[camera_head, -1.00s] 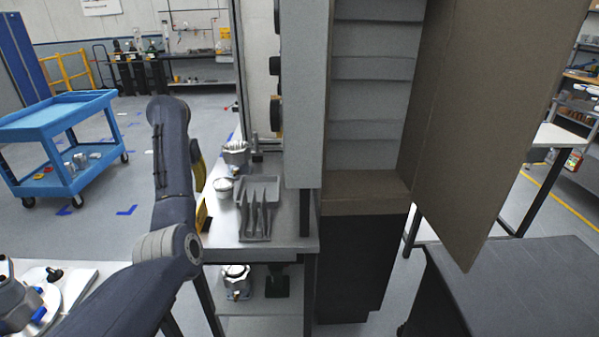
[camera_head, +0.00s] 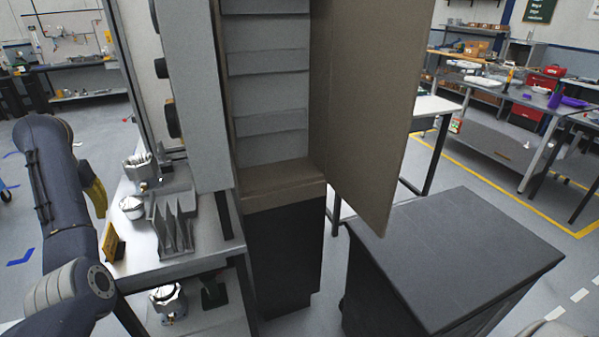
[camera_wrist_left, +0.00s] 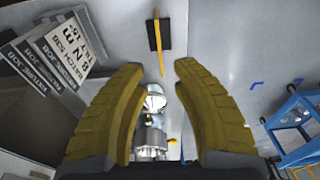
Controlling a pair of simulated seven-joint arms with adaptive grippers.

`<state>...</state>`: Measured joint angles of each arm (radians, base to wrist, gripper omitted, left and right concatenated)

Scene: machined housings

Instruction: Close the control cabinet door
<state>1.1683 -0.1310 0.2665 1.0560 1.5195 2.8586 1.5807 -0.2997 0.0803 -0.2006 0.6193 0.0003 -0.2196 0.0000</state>
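The control cabinet (camera_head: 268,187) is a tall, brown-grey box with open shelves facing me. Its door (camera_head: 370,110) stands wide open on the right side, its lower corner hanging over a dark-topped box. My left gripper (camera_wrist_left: 160,68) is open in the left wrist view, with two yellow ribbed fingers apart and nothing between the tips. In the head view my left arm is at the far left, its yellow gripper (camera_head: 113,243) partly hidden beside the bench, well away from the door. My right gripper is not in view.
A metal bench (camera_head: 205,238) left of the cabinet holds a grey slotted tray (camera_head: 172,225) and machined housings (camera_head: 140,168). The dark-topped box (camera_head: 455,250) stands under the door. Workbenches (camera_head: 490,100) stand behind at the right, with free floor between.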

